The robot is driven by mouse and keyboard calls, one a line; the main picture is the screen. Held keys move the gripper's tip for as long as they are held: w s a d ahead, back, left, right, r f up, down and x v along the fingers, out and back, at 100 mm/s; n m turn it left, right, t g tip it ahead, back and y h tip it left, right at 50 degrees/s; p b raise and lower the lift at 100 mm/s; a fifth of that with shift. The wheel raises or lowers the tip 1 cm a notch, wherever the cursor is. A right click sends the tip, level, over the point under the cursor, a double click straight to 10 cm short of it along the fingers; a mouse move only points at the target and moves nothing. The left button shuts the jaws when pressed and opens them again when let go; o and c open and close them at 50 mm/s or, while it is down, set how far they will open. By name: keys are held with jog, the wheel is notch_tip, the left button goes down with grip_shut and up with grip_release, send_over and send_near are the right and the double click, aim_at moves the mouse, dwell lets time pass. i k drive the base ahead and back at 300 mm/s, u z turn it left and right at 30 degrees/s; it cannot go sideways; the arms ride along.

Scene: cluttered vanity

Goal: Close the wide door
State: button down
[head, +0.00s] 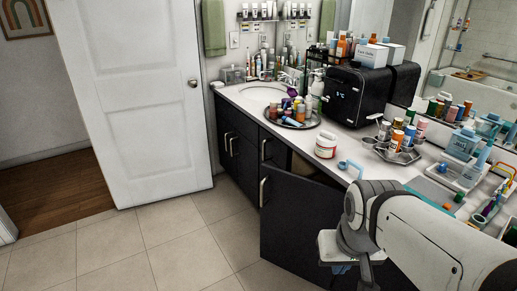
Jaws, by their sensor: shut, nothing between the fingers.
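The wide door (288,222) is a dark panel on the front of the vanity cabinet (243,130). It stands open, swung out over the floor, with a pale bar handle (263,191) at its left edge. A strip of the dark cabinet opening shows above its top edge. My gripper (341,267) is low in front of the door's right part, below my white arm. It is shut and empty. The fingertips are small and partly hidden, and I cannot tell whether they touch the door. My arm hides the door's right side.
The light countertop (343,172) is crowded: a round tray (290,122) of bottles, a white jar (326,145), a black box-shaped appliance (357,96) and several cups. A white room door (135,100) stands at left. The tiled floor (180,250) left of the cabinet door is clear.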

aim_at(295, 208)
jog(key=u, duration=0.05)
jog(key=i, duration=0.95)
jog(key=u, duration=1.45)
